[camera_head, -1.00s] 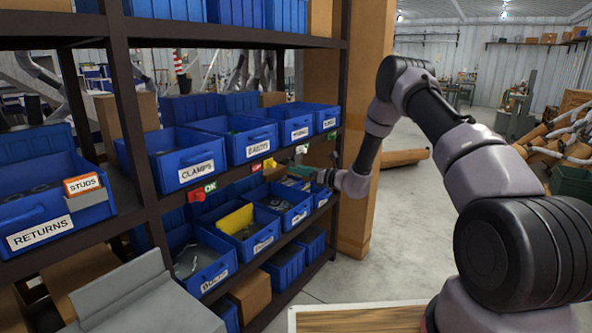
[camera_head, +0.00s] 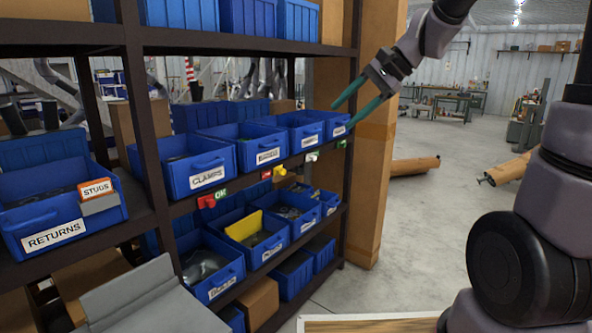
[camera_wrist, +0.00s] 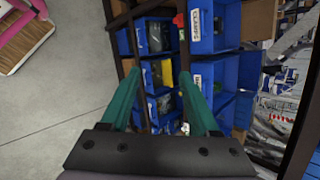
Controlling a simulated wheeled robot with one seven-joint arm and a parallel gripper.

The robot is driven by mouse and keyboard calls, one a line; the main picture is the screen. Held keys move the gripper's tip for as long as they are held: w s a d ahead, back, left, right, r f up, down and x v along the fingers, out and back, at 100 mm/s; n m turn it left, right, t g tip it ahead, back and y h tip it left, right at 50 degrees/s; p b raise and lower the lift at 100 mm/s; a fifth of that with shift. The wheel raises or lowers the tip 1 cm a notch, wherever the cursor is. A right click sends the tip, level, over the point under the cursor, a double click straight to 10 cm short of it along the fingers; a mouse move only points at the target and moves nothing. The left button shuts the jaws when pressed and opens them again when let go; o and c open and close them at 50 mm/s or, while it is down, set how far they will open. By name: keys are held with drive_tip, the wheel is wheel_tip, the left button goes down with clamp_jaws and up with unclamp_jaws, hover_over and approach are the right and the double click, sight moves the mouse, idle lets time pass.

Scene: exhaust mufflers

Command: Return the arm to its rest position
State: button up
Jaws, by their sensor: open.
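My gripper (camera_head: 344,113) is at the upper middle of the head view, its two green fingers spread apart and pointing down and left. It is empty. The fingers appear in front of the right end of the upper bin row; I cannot tell if they touch anything. In the wrist view my gripper (camera_wrist: 165,85) also shows open, with nothing between its fingers but the shelf and bins behind. My arm rises on the right side of the head view and bends toward the shelf.
A dark shelf rack (camera_head: 146,120) holds blue bins, including a clamps bin (camera_head: 207,179) and a returns bin (camera_head: 54,235) with a studs box (camera_head: 97,188). A cardboard-coloured post (camera_head: 375,150) stands at the rack's right end.

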drive_tip(key=s+d+r+n+t+h, duration=0.2)
drive_tip(key=s+d+n+t+h, duration=0.2)
drive_tip(key=s+d, duration=0.8)
drive_tip(key=s+n+h, duration=0.1)
drive_tip(key=s+h, duration=0.1)
drive_tip(key=s, duration=0.1)
drive_tip(key=shift+d+r, duration=0.2)
drive_tip(key=shift+d, duration=0.15)
idle(0.6)
